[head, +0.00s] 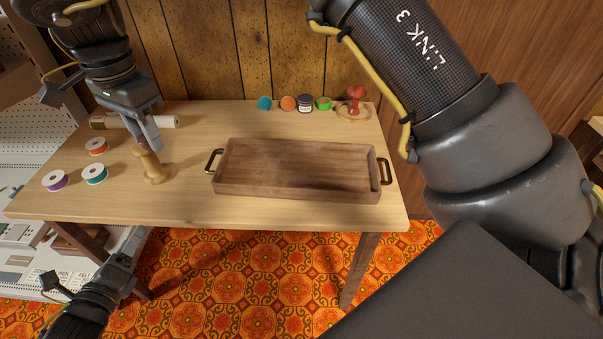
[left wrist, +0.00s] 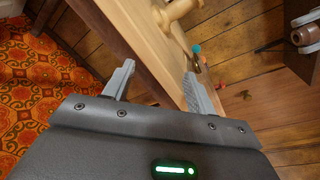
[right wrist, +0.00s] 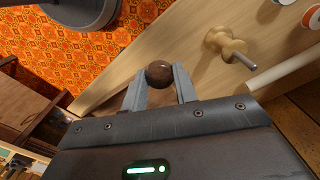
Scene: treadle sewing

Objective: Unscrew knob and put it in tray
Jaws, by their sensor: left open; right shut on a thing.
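The dark brown round knob (right wrist: 158,74) is between the fingers of my right gripper (head: 149,140), which is shut on it. It also shows in the left wrist view (left wrist: 304,36). The pale wooden spool-shaped post (head: 152,165) stands on the table, and its bare metal stud (right wrist: 244,61) shows, apart from the knob. The wooden tray (head: 290,187) with two brass handles is empty. My left gripper (head: 134,242) is open and empty, below the table's front edge.
Thread spools (head: 96,146) lie at the table's left. A pale roll (head: 160,122) lies behind the post. Several small colored items (head: 305,103) and a red object on a round base (head: 356,97) stand along the back. The table between post and tray is clear.

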